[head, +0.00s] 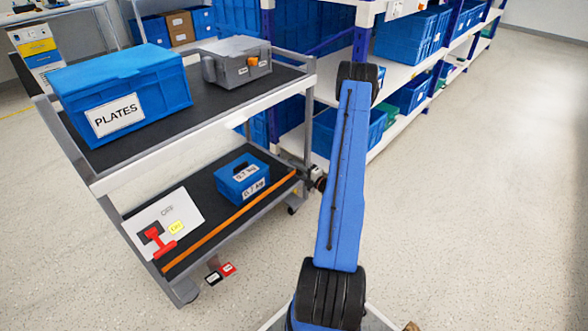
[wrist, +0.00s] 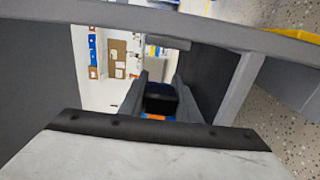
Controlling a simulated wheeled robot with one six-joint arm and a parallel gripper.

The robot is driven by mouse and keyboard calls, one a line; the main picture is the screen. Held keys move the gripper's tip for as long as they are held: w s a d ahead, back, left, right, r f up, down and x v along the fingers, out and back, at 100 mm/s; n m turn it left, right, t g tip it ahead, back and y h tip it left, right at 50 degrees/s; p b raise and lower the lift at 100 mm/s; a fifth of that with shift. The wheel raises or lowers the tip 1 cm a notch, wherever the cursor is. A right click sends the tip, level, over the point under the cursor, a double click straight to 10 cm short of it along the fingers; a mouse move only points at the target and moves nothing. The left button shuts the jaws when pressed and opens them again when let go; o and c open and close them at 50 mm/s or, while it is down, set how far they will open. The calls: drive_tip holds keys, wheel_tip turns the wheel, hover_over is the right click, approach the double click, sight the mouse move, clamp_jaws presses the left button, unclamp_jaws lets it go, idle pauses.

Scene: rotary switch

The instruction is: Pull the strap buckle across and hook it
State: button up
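The orange strap (head: 230,220) runs straight and low across the open front of the cart's lower shelf, from the left post to near the right post. My gripper (head: 313,174) is at the strap's right end, beside the right post and mostly hidden by my arm. In the wrist view, the two dark fingers of my gripper (wrist: 160,88) stand on either side of the black buckle (wrist: 161,100). They look shut on it, and a bit of orange shows below it. The hook or catch cannot be made out.
The grey cart (head: 205,140) carries a blue PLATES box (head: 155,92) and a grey case (head: 235,70) on top. A blue box (head: 240,190) and a switch panel with a red handle (head: 158,240) are below. Blue-bin shelving (head: 400,75) stands behind; floor at right is clear.

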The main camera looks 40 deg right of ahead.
drive_tip(key=shift+w+d, duration=0.15)
drive_tip(key=shift+d, duration=2.15)
clamp_jaws()
drive_tip(key=o, duration=1.1)
unclamp_jaws()
drive_tip(key=shift+d, duration=0.1)
drive_tip(key=shift+o, duration=0.2)
drive_tip(key=s+d, duration=0.1)
drive_tip(key=s, duration=1.6)
drive_tip(key=shift+s+d, duration=0.15)
drive_tip(key=shift+s, duration=0.05)
